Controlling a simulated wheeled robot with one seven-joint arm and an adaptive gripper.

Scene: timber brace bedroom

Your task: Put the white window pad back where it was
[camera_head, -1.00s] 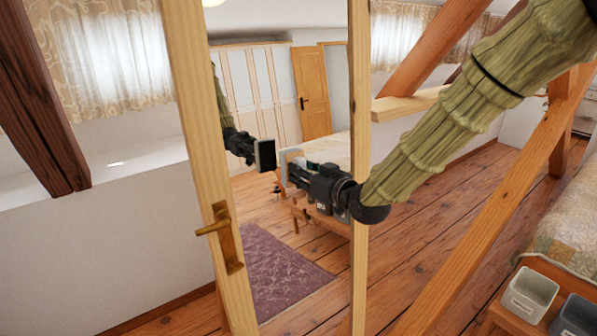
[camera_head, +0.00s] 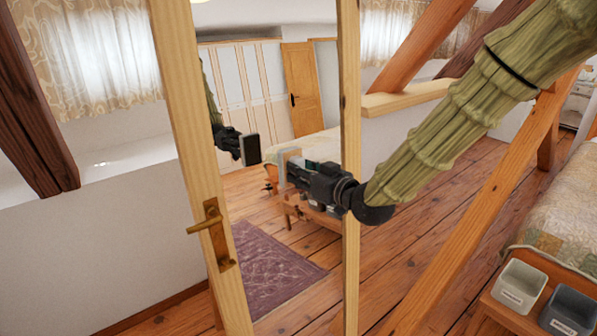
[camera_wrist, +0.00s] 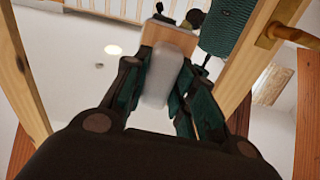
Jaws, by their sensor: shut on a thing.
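The white window pad (camera_wrist: 158,78) is a pale rounded block with a wood-coloured piece at its far end in the wrist view. My gripper (camera_wrist: 160,88) is shut on it, with a dark green-padded finger on each side. In the head view my gripper (camera_head: 292,168) holds the pad (camera_head: 282,158) upright in front of the mirror door's glass. The pad's reflection (camera_head: 250,149) shows to its left, with a visible gap between the two. The pad's far face is hidden from direct view.
The mirror door has a light wooden frame (camera_head: 195,150) and a brass handle (camera_head: 212,228). A white bin (camera_head: 520,285) and a dark grey bin (camera_head: 566,312) stand on a wooden bench at lower right, by a bed (camera_head: 565,215). A diagonal timber brace (camera_head: 480,205) crosses the right side.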

